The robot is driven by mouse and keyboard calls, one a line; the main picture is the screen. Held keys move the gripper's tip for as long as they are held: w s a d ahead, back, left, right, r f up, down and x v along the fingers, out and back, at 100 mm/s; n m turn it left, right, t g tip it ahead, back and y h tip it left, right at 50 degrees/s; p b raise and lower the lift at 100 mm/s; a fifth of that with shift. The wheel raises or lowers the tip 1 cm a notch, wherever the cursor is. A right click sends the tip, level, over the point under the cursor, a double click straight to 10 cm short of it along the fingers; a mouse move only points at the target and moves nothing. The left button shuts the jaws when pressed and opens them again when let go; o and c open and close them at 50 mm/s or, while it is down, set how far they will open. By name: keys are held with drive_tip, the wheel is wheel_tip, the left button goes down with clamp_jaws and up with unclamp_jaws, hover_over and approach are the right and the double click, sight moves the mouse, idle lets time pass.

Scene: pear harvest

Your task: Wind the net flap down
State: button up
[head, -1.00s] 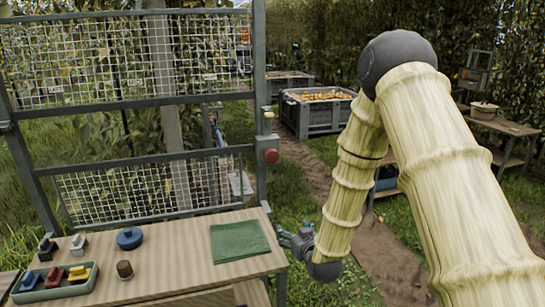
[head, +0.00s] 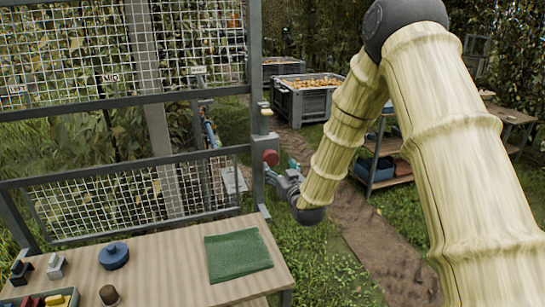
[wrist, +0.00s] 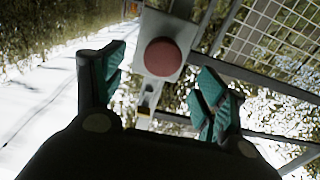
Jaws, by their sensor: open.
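A framed mesh panel (head: 110,200), which seems to be the net flap, hangs tilted below a larger upright mesh panel (head: 70,50). A round red knob (head: 271,157) sits on the grey post at the frame's right side. My gripper (head: 280,172) is just beside and below this knob. In the wrist view the red knob (wrist: 162,57) lies ahead, in the gap between the open teal-padded fingers of my gripper (wrist: 160,75). I see no contact. Small labels, one reading MID (head: 111,78), show on the upper panel.
A grey crate of fruit (head: 305,104) stands behind. Shelves (head: 385,160) stand behind my arm.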

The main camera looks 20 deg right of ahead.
sight(272, 160)
drive_tip(key=w, duration=0.2)
drive_tip(key=w+p, duration=0.1)
drive_tip(key=w, duration=0.2)
drive_tip(key=w+p, duration=0.1)
drive_tip(key=w, duration=0.2)
drive_tip(key=shift+w+a+f, duration=0.1)
drive_tip(key=shift+w+a, duration=0.1)
drive_tip(key=shift+a, duration=0.2)
